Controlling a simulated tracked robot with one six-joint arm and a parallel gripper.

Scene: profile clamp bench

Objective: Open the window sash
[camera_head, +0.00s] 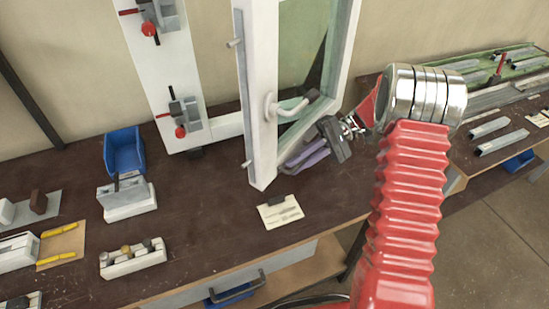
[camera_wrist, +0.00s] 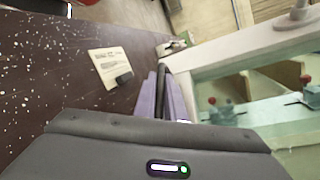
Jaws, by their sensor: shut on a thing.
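The white window sash (camera_head: 259,110) stands swung out from its fixed frame (camera_head: 160,70), with a clear gap between the sash's free edge and the left jamb. Its white lever handle (camera_head: 289,107) has a dark tip and points right. The lavender fingers (camera_wrist: 162,95) also show in the wrist view.
Red-knobbed clamps (camera_head: 184,115) sit on the jamb. A paper note (camera_head: 280,212) lies on the dark bench in front of the sash. A blue bin (camera_head: 124,150) and several small fixtures stand left. Metal profiles (camera_head: 501,141) lie at the right. Bench between sash and bin is mostly clear.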

